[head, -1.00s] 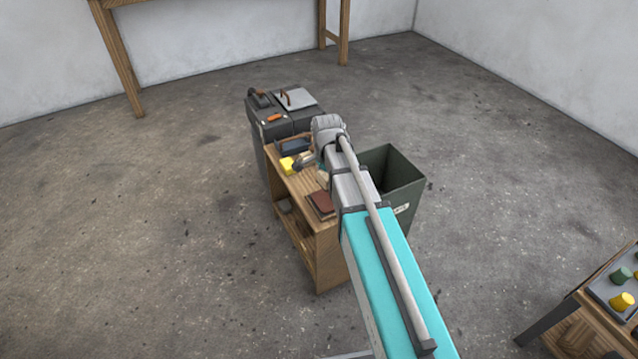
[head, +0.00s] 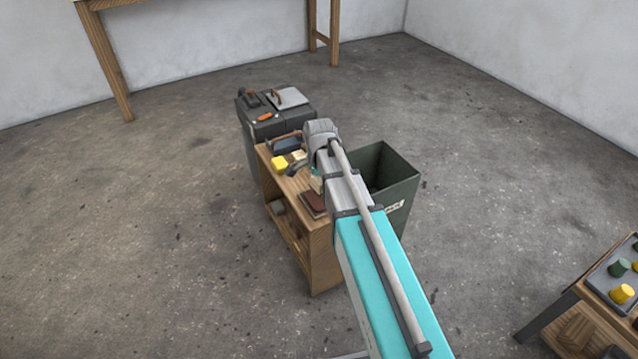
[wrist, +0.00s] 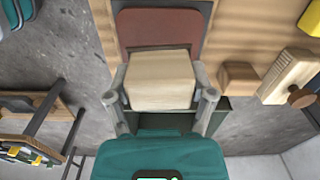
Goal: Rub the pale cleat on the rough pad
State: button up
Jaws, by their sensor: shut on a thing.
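My gripper (wrist: 160,88) is shut on the pale cleat (wrist: 160,82), a light wooden block held between its two grey fingers. In the head view my arm hides most of the gripper, and a small pale bit of the cleat (head: 316,184) shows beside it. The rough pad (wrist: 158,27) is a flat reddish-brown slab directly behind the cleat in the wrist view. The cleat covers its near part, and I cannot tell whether the two touch. The pad (head: 313,203) also shows on the wooden stand in the head view.
The wooden stand (head: 322,248) also bears a yellow block (head: 279,162), a pale knobbed block (wrist: 291,76), a small brown block (wrist: 238,76) and a dark blue item (head: 287,145). A green bin (head: 398,183) stands right, a dark cabinet (head: 257,140) behind. Floor at left is clear.

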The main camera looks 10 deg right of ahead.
aim_at(322, 202)
jog(key=shift+f+b, duration=1.3)
jog(key=shift+f, duration=0.3)
jog(key=shift+f+b, duration=0.4)
jog(key=shift+s, duration=0.1)
dwell(0.3)
jog(key=shift+s+d, duration=0.3)
jog(key=shift+s, duration=0.45)
jog(key=shift+w+a, duration=0.3)
jog(key=shift+w, duration=0.6)
jog(key=shift+w+a, duration=0.3)
jog(key=shift+w, duration=0.55)
jog(key=shift+s, duration=0.2)
jog(key=shift+s+d, duration=0.3)
jog(key=shift+s, duration=0.5)
jog(key=shift+s+d, duration=0.3)
jog(key=shift+s, duration=0.5)
